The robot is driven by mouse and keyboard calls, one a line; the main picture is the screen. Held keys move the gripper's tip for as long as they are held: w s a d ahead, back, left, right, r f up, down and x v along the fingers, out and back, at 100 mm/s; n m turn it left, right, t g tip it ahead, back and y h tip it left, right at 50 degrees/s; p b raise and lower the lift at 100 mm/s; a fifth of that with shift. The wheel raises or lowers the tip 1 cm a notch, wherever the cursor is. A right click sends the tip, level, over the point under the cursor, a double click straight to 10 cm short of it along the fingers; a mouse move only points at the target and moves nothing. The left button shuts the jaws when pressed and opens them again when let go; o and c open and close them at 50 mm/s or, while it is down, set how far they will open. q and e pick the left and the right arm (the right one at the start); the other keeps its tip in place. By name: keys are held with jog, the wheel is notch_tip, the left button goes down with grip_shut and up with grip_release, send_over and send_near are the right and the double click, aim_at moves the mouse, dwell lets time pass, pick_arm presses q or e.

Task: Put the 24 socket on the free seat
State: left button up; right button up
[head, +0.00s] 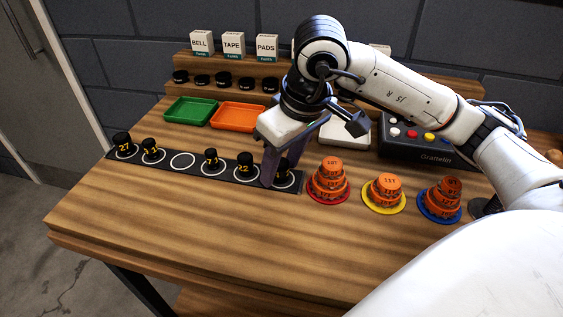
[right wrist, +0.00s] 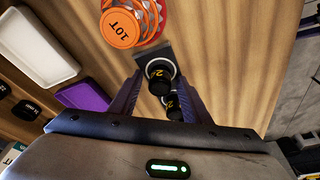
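A dark strip (head: 213,172) on the bench carries a row of white ring seats with black, yellow-numbered sockets. The free seat (head: 183,161) is an empty ring, third from the left. My right gripper (right wrist: 162,77) is open, pointing down over the strip's right end. Its fingers stand either side of the end socket (right wrist: 160,73), with small gaps visible. This socket's number starts with 2; the second digit is unclear. In the head view the fingers mostly hide it. The neighbouring 22 socket (head: 245,161) sits just left of the gripper. My left gripper is not in view.
Orange disc stacks stand on red (head: 328,196), yellow (head: 384,207) and blue (head: 439,215) bases to the right. Green (head: 190,111) and orange (head: 238,117) trays lie behind the strip. The front of the bench is clear.

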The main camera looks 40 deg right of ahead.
jog(key=shift+r, duration=0.55)
jog(key=p+v, duration=0.1)
jog(key=v, duration=1)
jog(key=shift+p, duration=0.4)
jog(key=shift+s, duration=0.15)
